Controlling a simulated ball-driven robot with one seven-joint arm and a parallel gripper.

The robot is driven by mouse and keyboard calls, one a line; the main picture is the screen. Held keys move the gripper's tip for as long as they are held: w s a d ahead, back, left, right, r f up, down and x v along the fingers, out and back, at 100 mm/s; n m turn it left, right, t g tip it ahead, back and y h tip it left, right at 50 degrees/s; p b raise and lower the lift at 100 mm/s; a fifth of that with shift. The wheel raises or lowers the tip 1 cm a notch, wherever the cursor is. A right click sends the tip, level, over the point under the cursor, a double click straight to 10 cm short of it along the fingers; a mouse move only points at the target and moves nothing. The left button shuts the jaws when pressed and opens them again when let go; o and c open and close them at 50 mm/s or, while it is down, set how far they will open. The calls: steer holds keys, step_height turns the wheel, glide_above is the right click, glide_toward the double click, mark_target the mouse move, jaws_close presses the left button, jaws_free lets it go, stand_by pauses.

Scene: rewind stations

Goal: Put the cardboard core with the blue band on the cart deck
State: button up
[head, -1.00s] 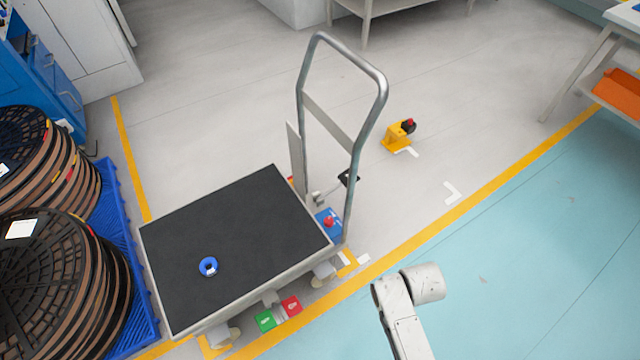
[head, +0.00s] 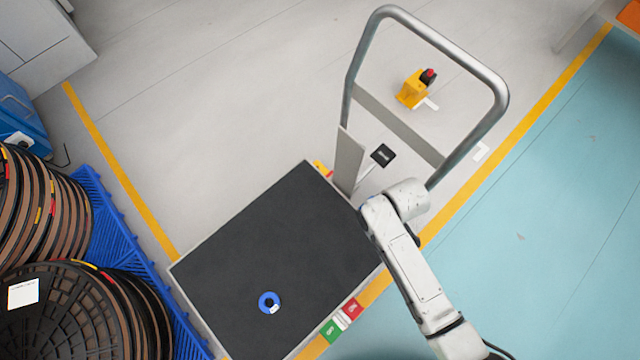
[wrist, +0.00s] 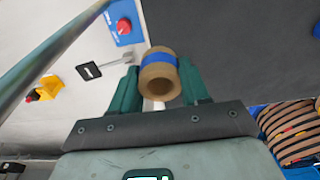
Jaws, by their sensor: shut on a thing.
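The cardboard core with the blue band (wrist: 160,86) is in the wrist view, a short tan tube with its open end facing the camera. My gripper (wrist: 158,88) is shut on it, with one green finger on each side. The cart deck (head: 240,245) is a flat black surface in the head view; it also fills the upper right of the wrist view (wrist: 230,45). The core shows in front of the deck's edge there; its height above the deck I cannot tell. In the head view my gripper and the core do not show.
A small blue ring (head: 269,302) lies on the deck. The cart's grey handle (head: 497,90) rises at the far side. Black reels (head: 65,310) stand on a blue pallet (head: 120,235) at left.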

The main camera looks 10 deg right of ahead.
steer(key=s+a+n+g+b, duration=0.1)
steer(key=s+a+n, duration=0.4)
steer(key=s+n, duration=0.45)
steer(key=s+a+n+g+b, duration=0.1)
steer(key=s+a+n+b, duration=0.1)
steer(key=s+a+n, duration=0.55)
steer(key=n+b, duration=0.3)
glide_above(316, 262)
steer(key=f, duration=0.8)
steer(key=shift+d+f, duration=0.15)
steer(key=shift+d, duration=0.15)
steer(key=shift+w+a+f, duration=0.1)
steer(key=shift+w+f, duration=0.05)
steer(key=shift+f, duration=0.1)
steer(key=shift+w+f+b, duration=0.1)
steer(key=shift+f+b, duration=0.3)
steer(key=shift+f, duration=1.2)
